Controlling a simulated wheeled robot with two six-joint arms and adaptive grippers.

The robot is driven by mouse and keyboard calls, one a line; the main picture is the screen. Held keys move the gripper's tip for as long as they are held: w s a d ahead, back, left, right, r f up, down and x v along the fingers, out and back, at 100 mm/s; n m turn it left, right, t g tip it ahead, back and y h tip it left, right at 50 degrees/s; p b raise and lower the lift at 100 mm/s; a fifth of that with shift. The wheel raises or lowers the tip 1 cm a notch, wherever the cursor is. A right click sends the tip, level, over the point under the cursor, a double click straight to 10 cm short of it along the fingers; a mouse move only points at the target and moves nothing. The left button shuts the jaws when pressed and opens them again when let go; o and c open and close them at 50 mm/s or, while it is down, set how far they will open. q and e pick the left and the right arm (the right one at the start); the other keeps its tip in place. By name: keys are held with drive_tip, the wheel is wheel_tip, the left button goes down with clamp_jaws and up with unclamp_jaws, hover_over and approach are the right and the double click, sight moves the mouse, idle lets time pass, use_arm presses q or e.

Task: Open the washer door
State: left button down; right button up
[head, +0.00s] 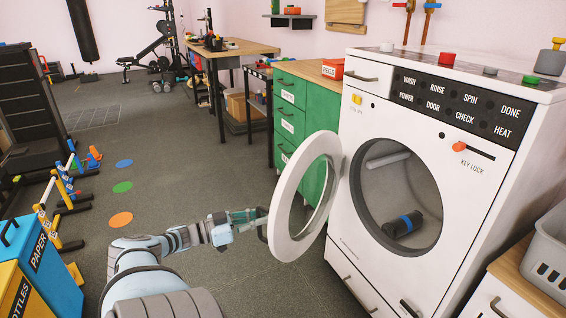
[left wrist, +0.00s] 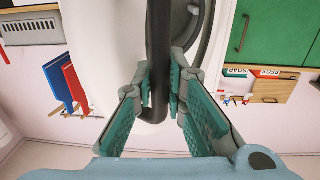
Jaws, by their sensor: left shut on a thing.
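The white washer (head: 470,215) stands at the right in the head view. Its round white door (head: 285,222) is swung out to the left, well away from the front, and the round opening is uncovered. My left gripper (head: 254,216) is at the door's outer left edge, shut on the dark door handle (head: 262,232). In the left wrist view the black handle (left wrist: 158,50) runs between the two green-padded fingers of the left gripper (left wrist: 160,88). The fingers partly hide it. My right gripper is not in view.
A dark roll with a blue band (head: 404,225) lies inside the drum. Green drawers (head: 290,125) stand behind the door, and a grey basket (head: 548,250) is at the right edge. Blue and yellow bins (head: 45,265) stand at the lower left. The floor beyond my left arm is mostly clear.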

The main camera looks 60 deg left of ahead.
use_arm(q)
drive_tip(key=shift+a, duration=0.1)
drive_tip(key=c, duration=1.6)
unclamp_jaws()
drive_tip(key=shift+r, duration=0.1)
drive_tip(key=s+a, duration=0.2)
drive_tip(key=s, duration=0.9)
drive_tip(key=shift+s, duration=0.4)
